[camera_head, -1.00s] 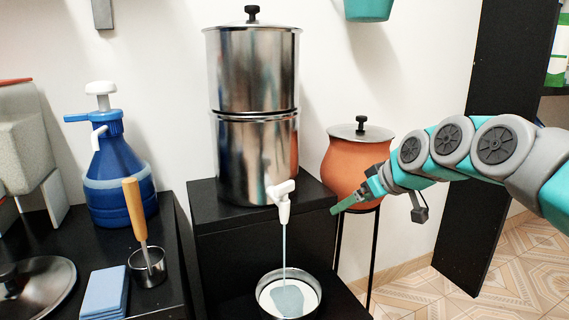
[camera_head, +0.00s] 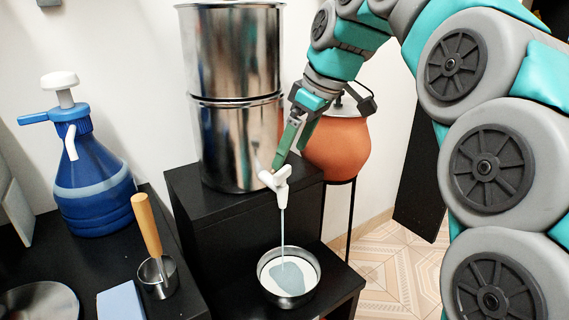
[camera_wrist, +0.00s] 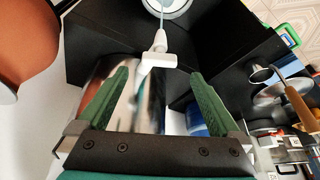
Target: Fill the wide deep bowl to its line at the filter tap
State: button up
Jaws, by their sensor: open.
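The wide metal bowl (camera_head: 262,275) stands on the low black step under the tap. Pale water lies in it, and a thin stream (camera_head: 282,222) falls from the tap into it. I cannot make out the fill line. The white filter tap (camera_head: 275,180) is on the front of the steel filter (camera_head: 238,140). My gripper (camera_head: 290,152) is at the tap handle, fingers pointing down towards it. In the wrist view the green fingers (camera_wrist: 157,95) are open, with the white tap (camera_wrist: 158,58) just beyond and between them. I cannot tell whether a finger touches it.
A clay pot (camera_head: 340,148) on a thin stand is right of the filter, close behind my gripper. A blue water jug (camera_head: 92,185), a small metal cup with a wooden-handled tool (camera_head: 147,225) and a light blue block (camera_head: 120,302) stand at left.

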aim_at(283, 170)
jog(key=shift+x, duration=2.5)
jog(key=c, duration=1.4)
jog(key=m+t+h, duration=0.1)
jog(key=m, duration=0.4)
jog(key=o, duration=1.4)
jog(key=shift+a, duration=0.1)
jog(key=shift+r+t, duration=0.1)
jog(key=shift+t, duration=0.2)
jog(key=v, duration=0.7)
jog(key=shift+s+r, duration=0.2)
jog(key=shift+r, duration=0.1)
